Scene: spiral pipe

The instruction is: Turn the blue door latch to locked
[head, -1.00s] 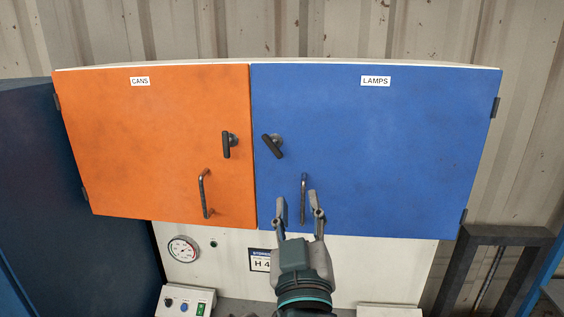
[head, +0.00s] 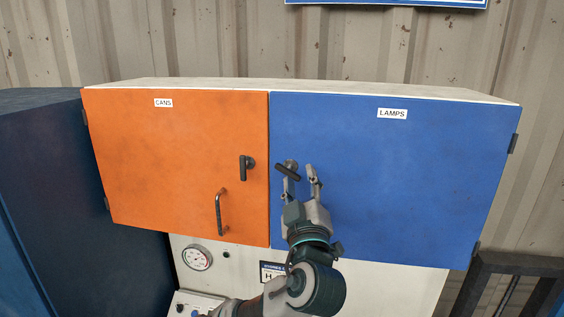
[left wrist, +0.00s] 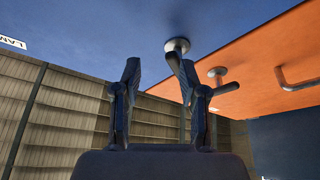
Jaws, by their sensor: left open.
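The blue door (head: 400,180) is closed and bears a "LAMPS" label. Its dark latch (head: 289,171) sits near the upper part of its left edge, with the lever slanting from upper left to lower right. My left gripper (head: 299,180) is open just below the latch, its fingertips at about the lever's height. In the left wrist view, the latch's round hub (left wrist: 176,46) is beyond the open fingers (left wrist: 160,72), and the lever partly overlaps the right-hand finger. I cannot tell whether they touch. The blue door's handle is hidden behind my gripper. My right gripper is not in view.
The orange door (head: 180,165) beside it is closed, with an upright latch (head: 243,168) and a bar handle (head: 220,210). A gauge (head: 197,257) is on the panel below. A dark frame (head: 520,265) stands at lower right. The space before the blue door's right side is clear.

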